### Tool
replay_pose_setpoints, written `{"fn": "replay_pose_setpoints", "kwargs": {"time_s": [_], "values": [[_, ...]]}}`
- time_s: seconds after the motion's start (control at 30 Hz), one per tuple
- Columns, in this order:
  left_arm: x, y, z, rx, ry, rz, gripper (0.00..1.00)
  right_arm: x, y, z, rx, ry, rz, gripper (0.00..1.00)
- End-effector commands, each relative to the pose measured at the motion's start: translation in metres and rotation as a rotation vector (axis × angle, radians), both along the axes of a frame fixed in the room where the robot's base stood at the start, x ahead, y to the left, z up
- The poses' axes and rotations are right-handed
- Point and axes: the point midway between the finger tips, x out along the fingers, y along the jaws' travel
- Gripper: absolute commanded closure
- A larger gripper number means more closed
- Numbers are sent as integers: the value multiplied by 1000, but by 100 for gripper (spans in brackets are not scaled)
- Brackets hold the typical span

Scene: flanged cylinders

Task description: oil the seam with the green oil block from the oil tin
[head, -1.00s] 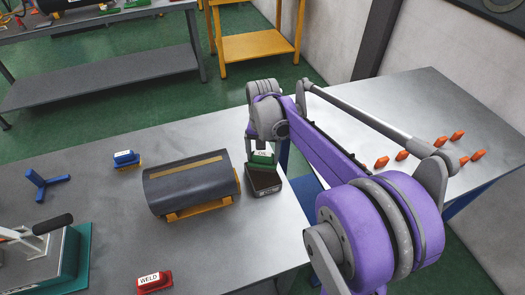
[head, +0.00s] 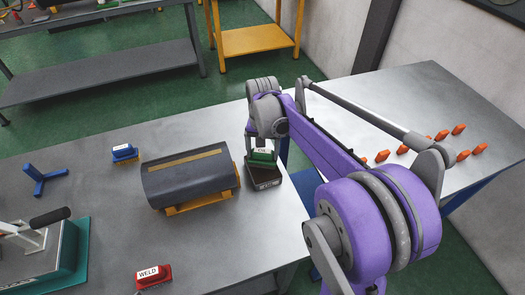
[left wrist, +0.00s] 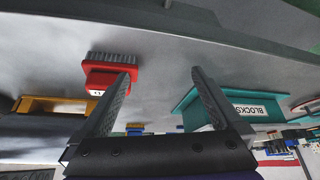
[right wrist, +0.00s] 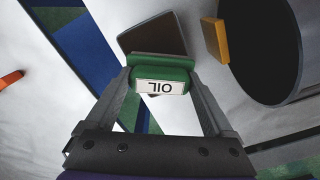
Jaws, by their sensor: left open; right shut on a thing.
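The green oil block (head: 262,157), with a white OIL label, is gripped in my right gripper (head: 263,147). In the right wrist view the block (right wrist: 162,72) sits between the two fingertips. The dark oil tin (head: 266,182) stands on the bench directly beneath it; whether the block touches the tin is hard to tell. The dark flanged cylinder (head: 190,182) lies left of the tin on an orange cradle, its tan seam strip (head: 185,161) running along the top. My left gripper (left wrist: 163,75) is open and empty, out of the head view.
A red WELD block (head: 153,277) sits at the front and a blue block (head: 124,153) behind-left of the cylinder. A blue stand (head: 44,181) and a teal-based fixture (head: 75,255) are at left. Several orange pieces (head: 458,129) lie on the right table. Bench around the cylinder is mostly clear.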

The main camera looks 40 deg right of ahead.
Motion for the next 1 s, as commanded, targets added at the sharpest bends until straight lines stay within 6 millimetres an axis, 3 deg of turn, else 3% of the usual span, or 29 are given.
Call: {"fn": "replay_pose_setpoints", "kwargs": {"time_s": [1.0], "values": [[-3, 0, -8, 0, 6, 0, 0, 0, 0, -11, 0, 0, 0, 57]]}}
